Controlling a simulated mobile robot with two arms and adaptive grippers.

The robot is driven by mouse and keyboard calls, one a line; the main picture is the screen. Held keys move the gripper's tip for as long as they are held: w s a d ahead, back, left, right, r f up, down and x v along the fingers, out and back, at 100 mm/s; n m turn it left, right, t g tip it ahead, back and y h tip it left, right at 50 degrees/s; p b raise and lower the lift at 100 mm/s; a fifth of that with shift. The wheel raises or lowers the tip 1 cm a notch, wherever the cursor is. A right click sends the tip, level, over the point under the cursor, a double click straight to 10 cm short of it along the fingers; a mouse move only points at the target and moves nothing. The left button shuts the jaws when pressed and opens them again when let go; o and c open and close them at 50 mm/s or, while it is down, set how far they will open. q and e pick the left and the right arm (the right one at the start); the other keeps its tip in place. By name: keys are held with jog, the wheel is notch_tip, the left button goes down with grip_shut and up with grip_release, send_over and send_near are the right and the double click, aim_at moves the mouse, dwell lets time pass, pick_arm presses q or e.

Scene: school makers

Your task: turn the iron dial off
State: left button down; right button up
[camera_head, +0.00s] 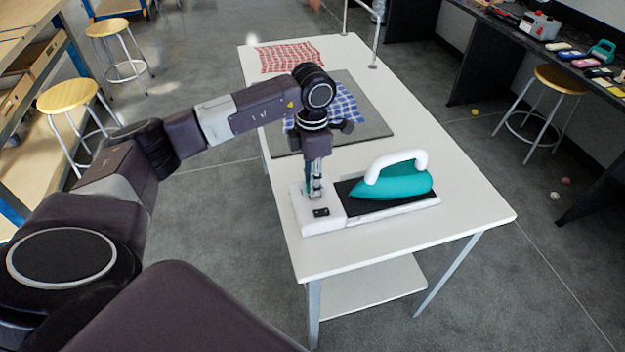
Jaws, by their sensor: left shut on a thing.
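The teal iron with a white handle (399,181) rests on the dark plate of its white station (322,222) on the white table. My left gripper (316,193) points straight down onto the left part of the station. It is shut on the iron dial there; the fingers hide the dial, so its setting cannot be read. A small black switch-like patch (321,212) shows on the station just in front of the fingers. My right gripper is not in view.
On the white table (462,207), a blue checked cloth (345,105) lies on a grey mat (369,125) behind my gripper. A red checked cloth (288,56) lies farther back. Stools stand left and right of the table. The table's right front is bare.

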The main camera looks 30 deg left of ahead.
pick_arm(q)
jog(key=c, duration=1.6)
grip_release()
jog(key=shift+r, duration=0.1)
notch_tip(320, 180, up, 12)
